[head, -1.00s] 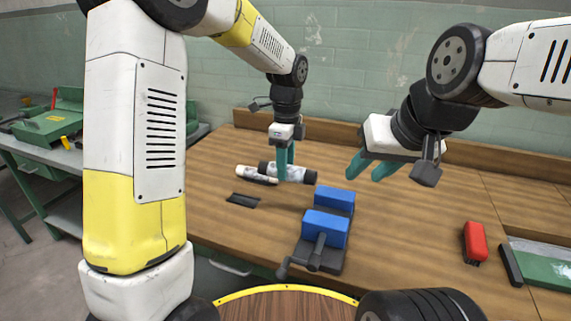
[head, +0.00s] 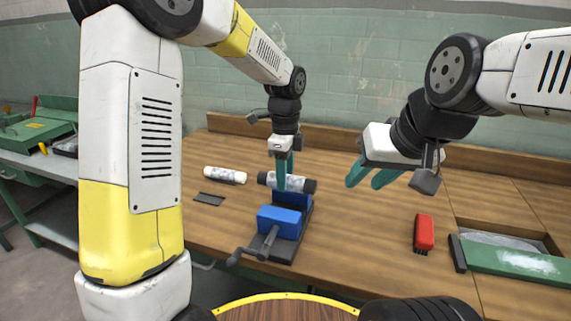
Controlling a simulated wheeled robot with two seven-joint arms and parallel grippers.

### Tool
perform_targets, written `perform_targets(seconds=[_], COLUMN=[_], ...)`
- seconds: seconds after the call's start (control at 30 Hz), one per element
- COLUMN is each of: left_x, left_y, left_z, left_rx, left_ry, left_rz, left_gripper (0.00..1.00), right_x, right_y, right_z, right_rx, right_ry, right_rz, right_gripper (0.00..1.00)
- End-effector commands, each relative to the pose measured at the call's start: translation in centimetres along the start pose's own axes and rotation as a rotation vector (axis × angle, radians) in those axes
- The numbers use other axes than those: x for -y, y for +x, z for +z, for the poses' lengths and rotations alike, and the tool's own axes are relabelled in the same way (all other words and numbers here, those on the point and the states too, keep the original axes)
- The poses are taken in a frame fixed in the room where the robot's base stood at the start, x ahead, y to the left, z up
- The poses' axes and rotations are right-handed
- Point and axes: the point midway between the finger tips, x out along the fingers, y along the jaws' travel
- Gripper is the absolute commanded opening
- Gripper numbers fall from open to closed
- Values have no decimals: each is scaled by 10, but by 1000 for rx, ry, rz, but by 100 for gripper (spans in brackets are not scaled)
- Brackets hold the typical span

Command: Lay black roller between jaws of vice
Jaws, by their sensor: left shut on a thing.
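The black roller (head: 307,186) has dark ends and a pale, marked middle. My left gripper (head: 285,180) is shut on its middle and holds it level, its long side running left to right. The vice (head: 283,250) has two blue jaws, a front one (head: 279,219) and a back one (head: 298,198), and a handle at the front left. In the picture the roller overlaps the upper edge of the back jaw; its exact height above the vice is hard to tell. My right gripper (head: 370,177) is open and empty, above the table to the right of the vice.
A white roller (head: 225,175) and a flat dark piece (head: 209,199) lie left of the vice. The wooden table (head: 350,230) is clear between vice and brush.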

Motion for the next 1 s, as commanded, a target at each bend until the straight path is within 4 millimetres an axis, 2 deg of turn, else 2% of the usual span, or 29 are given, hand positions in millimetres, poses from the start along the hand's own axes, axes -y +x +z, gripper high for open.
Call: perform_targets(seconds=[1.0], left_x=[-2], left_y=[67], left_z=[0], left_rx=[-1], left_ry=[0], left_rz=[6], left_gripper=[0], right_x=[0], right_y=[0], right_z=[0], right_rx=[0], right_ry=[0], right_rz=[0], right_gripper=[36])
